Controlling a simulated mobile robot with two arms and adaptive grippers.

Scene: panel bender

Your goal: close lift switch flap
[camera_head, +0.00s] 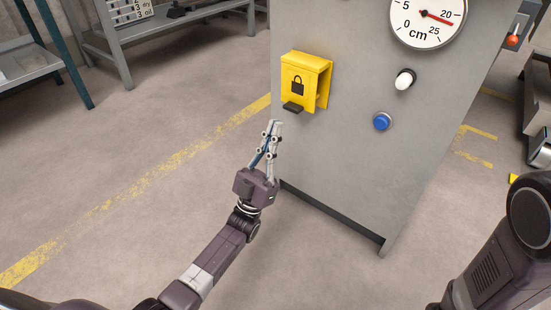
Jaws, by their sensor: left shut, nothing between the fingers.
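The yellow lift switch flap (299,84) has a black padlock mark on its front and a dark tab at its lower edge. It sits on a yellow housing on the grey cabinet's front. The flap hangs down, and its front stands off from the cabinet; I cannot tell whether it is fully shut. My left gripper (277,124) is shut and empty, fingers pointing up, just below and left of the flap in the picture. A small gap shows between the fingertips and the dark tab. My right gripper is not in view; only part of my right arm shows at lower right.
The grey cabinet (355,170) also carries a round cm gauge (428,20), a black-and-white knob (405,79) and a blue button (382,121). A grey bench (160,30) stands at the back left. The floor left of the cabinet is clear, with a yellow line (150,180).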

